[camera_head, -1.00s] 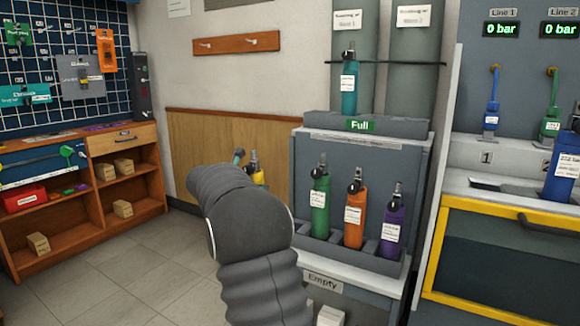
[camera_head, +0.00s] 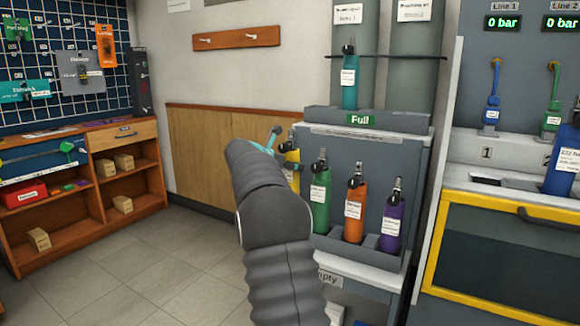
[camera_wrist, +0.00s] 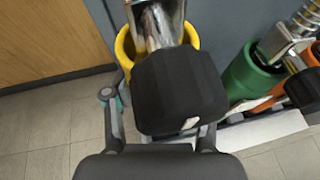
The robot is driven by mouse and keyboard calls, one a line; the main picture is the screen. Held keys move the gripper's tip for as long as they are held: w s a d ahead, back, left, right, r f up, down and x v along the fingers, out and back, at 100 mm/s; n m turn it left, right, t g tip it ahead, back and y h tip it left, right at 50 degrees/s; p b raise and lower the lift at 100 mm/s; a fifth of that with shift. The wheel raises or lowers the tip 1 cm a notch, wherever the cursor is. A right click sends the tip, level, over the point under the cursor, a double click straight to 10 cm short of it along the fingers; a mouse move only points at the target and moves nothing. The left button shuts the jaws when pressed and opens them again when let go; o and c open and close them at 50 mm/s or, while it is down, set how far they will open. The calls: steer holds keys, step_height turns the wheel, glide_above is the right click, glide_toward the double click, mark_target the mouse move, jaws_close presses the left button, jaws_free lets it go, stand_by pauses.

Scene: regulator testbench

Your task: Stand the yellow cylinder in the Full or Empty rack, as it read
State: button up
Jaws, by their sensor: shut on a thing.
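The yellow cylinder (camera_head: 293,177) shows just past the end of my arm in the head view, left of the green cylinder. My gripper (camera_head: 280,153) is shut on it. In the wrist view, its yellow rim (camera_wrist: 125,52) shows around a metal neck, with a black valve body (camera_wrist: 180,88) nearest me. Its base is hidden by my arm, so I cannot tell whether it touches the rack. The Empty rack (camera_head: 375,258) is the lower one, its sign partly covered by my arm. The Full rack (camera_head: 405,125) is above, behind a green "Full" sign.
Green (camera_head: 320,200), orange (camera_head: 355,212) and purple (camera_head: 391,222) cylinders stand in the lower rack. A teal cylinder (camera_head: 349,85) stands in the Full rack, with free room to its right. The test bench (camera_head: 505,245) with a blue cylinder (camera_head: 566,165) is at right.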

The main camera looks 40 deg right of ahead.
mark_target(291, 181)
steer(key=shift+f+b, duration=2.2)
steer(key=shift+f, duration=2.35)
steer(key=o, duration=1.4)
steer(key=shift+c, duration=0.2)
steer(key=shift+o, duration=0.7)
steer(key=shift+f, duration=0.25)
steer(key=v, duration=1.2)
steer(key=shift+r, duration=0.15)
